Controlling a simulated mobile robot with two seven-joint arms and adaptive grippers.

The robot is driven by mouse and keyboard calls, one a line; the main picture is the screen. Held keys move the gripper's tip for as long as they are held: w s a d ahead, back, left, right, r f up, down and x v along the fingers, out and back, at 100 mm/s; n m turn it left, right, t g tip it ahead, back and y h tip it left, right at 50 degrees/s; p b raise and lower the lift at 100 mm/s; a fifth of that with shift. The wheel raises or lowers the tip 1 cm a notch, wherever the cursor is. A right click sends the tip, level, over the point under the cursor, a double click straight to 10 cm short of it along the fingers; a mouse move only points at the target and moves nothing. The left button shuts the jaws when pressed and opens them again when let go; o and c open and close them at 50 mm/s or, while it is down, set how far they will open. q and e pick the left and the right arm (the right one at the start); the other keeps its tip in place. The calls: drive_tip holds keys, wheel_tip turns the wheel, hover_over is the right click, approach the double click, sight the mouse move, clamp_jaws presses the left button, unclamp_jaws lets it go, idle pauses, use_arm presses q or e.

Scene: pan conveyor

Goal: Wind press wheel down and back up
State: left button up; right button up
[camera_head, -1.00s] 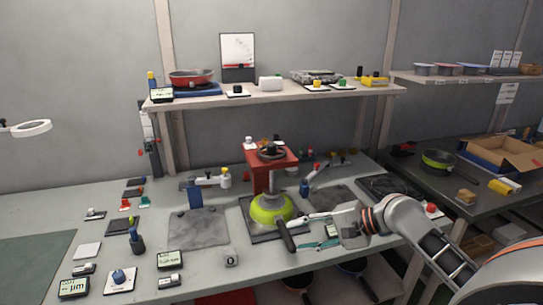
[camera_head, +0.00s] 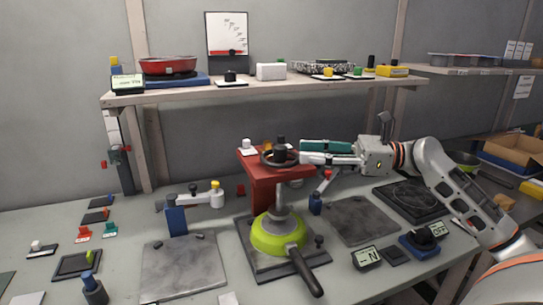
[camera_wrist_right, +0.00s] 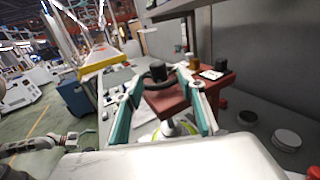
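The press wheel (camera_head: 268,158) is a dark wheel with an upright black knob (camera_head: 280,146), on top of the red press (camera_head: 266,186). The metal ram (camera_head: 282,197) is below it, over a lime-green pan (camera_head: 278,236) with a dark handle. My right gripper (camera_head: 301,152) is at wheel height, just right of the wheel, pointing left. In the right wrist view the wheel (camera_wrist_right: 158,80) appears between the spread teal fingers of the open gripper (camera_wrist_right: 164,88). I cannot tell whether a finger touches the wheel or knob.
A shelf (camera_head: 250,94) with a red pan (camera_head: 167,66) and small boxes runs above the press. A blue clamp (camera_head: 176,216) stands left of the press. A dark plate (camera_head: 412,201) and an OFF switch box (camera_head: 424,242) lie right. Grey plates flank the pan.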

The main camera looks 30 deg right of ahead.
sight(280, 146)
drive_tip(key=shift+a+r, duration=0.15)
drive_tip(key=shift+a, duration=0.15)
drive_tip(key=shift+b+x, duration=0.45)
drive_tip(key=shift+x, duration=3.1)
clamp_jaws()
